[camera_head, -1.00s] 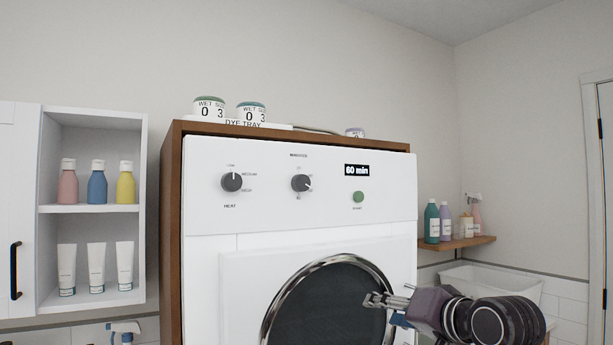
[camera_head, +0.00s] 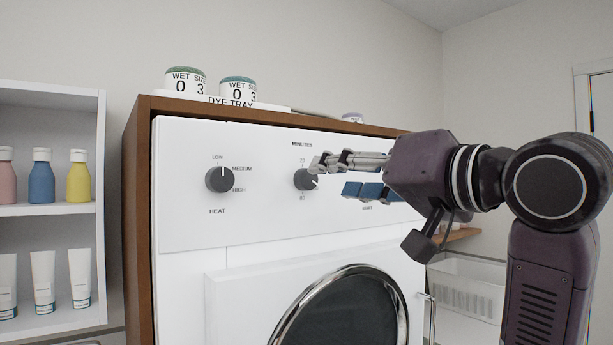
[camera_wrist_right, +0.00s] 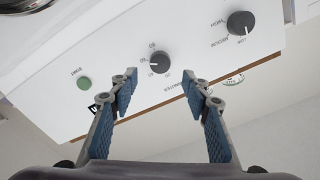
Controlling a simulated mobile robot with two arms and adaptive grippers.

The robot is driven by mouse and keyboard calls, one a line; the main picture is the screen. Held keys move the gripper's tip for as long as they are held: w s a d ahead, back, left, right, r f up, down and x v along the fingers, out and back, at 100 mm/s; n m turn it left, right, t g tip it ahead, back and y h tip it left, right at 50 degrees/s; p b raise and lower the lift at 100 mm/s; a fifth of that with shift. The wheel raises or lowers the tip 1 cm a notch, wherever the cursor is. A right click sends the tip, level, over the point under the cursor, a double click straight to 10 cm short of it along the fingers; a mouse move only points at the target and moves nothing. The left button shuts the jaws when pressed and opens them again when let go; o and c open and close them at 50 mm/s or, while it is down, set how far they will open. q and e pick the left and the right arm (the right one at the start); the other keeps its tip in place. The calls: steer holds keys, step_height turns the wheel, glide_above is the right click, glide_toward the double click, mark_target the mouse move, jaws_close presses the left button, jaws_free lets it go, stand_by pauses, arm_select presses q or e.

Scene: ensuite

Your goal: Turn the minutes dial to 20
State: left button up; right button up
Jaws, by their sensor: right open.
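The minutes dial (camera_head: 306,180) is a dark round knob on the white front panel of the dryer (camera_head: 185,225), under the word MINUTES. Its light pointer line faces right and slightly down, toward the lower label, in the head view. In the right wrist view the minutes dial (camera_wrist_right: 160,62) shows upside down, beyond and between the fingers. My right gripper (camera_head: 325,165) is open and empty, its fingertips in front of the panel close to the dial. It also shows in the right wrist view (camera_wrist_right: 160,90), its two blue-padded fingers spread apart. I cannot tell whether it touches the dial. My left gripper is not in view.
The heat dial (camera_head: 220,180) is left of the minutes dial. A green start button (camera_wrist_right: 84,83) sits on its other side. Cups stand on the dye tray (camera_head: 232,101) on top. A shelf with bottles (camera_head: 50,210) is at the left. The round door (camera_head: 345,310) is below.

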mark_target(311, 178)
steer(key=p+x, duration=0.1)
steer(key=x, duration=0.2)
steer(key=shift+w+a+r+p, duration=0.15)
steer(key=shift+r+p, duration=0.05)
steer(key=shift+p, duration=0.1)
steer(key=shift+x, duration=1.2)
steer(key=shift+w+a+f+p, duration=0.15)
steer(key=shift+f+p, duration=0.05)
steer(key=shift+p, duration=0.1)
steer(key=c, duration=1.2)
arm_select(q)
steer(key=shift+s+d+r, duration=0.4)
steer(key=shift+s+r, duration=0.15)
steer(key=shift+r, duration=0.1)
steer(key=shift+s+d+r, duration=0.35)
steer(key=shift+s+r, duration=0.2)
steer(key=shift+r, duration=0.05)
arm_select(e)
steer(key=shift+o, duration=0.2)
